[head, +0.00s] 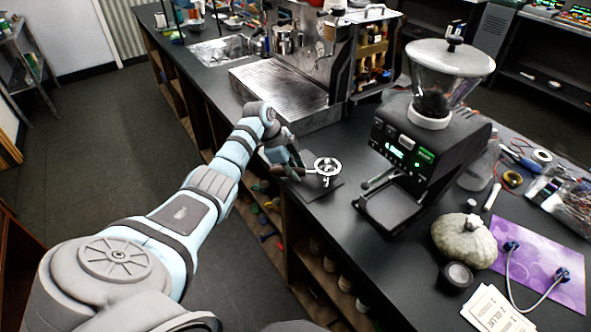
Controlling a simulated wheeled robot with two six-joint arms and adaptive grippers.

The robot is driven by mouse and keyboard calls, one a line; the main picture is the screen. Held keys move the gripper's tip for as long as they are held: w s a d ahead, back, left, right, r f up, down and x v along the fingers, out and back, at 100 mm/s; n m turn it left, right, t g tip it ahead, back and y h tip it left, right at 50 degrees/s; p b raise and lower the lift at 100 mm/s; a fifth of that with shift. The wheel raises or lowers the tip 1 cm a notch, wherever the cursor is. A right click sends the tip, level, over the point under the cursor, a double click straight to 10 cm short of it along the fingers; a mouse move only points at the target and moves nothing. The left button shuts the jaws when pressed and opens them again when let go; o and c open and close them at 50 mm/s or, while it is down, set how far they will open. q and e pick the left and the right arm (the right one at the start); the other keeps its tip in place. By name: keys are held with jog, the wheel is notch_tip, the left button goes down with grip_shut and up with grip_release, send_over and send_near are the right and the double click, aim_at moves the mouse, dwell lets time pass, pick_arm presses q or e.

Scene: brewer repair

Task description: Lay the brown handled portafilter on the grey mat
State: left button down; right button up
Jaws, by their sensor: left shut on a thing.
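The portafilter has a round metal basket ring (327,167) with spouts below it and a brown handle (296,171) pointing left. My left gripper (285,168) is shut on the handle, near the counter's left edge. A dark grey mat (318,190) lies on the black counter, and the basket shows over it. I cannot tell whether the portafilter touches the mat. The fingertips are small and partly hidden by my own wrist. My right gripper is not in view.
The espresso machine (335,68) with its ribbed drip tray (275,85) stands behind the mat. A grinder (425,145) stands to the right. Bare counter lies in front of the mat.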

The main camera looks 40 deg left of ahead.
pick_arm(q)
jog(key=c, duration=1.2)
grip_release()
jog(key=shift+c, duration=0.2)
jog(key=v, duration=1.2)
